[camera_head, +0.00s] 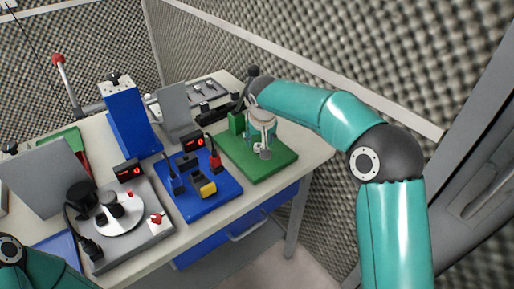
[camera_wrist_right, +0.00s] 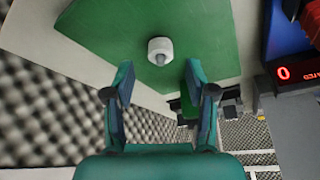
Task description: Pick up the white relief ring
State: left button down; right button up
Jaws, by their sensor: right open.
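The white relief ring (camera_wrist_right: 160,46) shows in the right wrist view as a short white cylinder with a grey centre, standing on a green board (camera_wrist_right: 205,25). In the head view a small pale piece, likely the ring (camera_head: 265,153), shows low on the green board (camera_head: 275,172), just below my right gripper (camera_head: 262,138). My right gripper (camera_wrist_right: 159,75) is open, its two teal fingers apart with nothing between them. The ring lies beyond the fingertips, about midway across the gap. My left gripper is out of view; only part of my left arm shows at lower left.
Left of the green board is a blue board (camera_head: 215,200) with cables and a yellow block (camera_head: 208,188). A grey plate with a white disc (camera_head: 125,222) lies further left. A blue upright block (camera_head: 130,118) stands behind. A foam wall (camera_head: 330,60) borders the table.

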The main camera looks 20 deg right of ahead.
aim_at(259, 144)
jog(key=x, duration=0.3)
jog(key=shift+w+f, duration=0.1)
jog(key=shift+f, duration=0.15)
jog(key=c, duration=0.9)
jog(key=shift+r, duration=0.1)
